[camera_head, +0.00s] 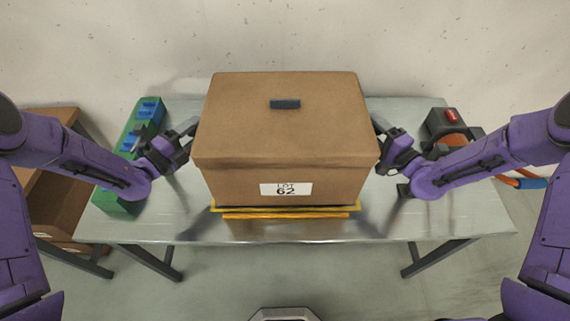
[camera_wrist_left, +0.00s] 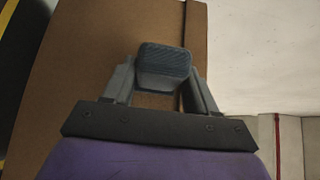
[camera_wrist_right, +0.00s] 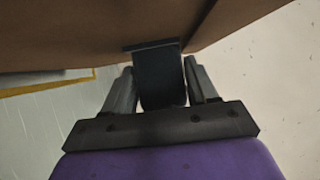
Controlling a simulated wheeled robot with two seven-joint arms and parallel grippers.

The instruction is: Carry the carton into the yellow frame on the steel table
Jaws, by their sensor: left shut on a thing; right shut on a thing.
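My left gripper (camera_head: 190,132) is shut on a dark side handle (camera_wrist_left: 163,68), seen in the left wrist view. My right gripper (camera_head: 378,128) is shut on the opposite side handle (camera_wrist_right: 158,75).
A green tray (camera_head: 120,207) with blue parts lies on the table's left side. A dark device with a red top (camera_head: 450,120) stands at the right, with an orange-and-blue item (camera_head: 530,183) beyond the edge. A wall is behind.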

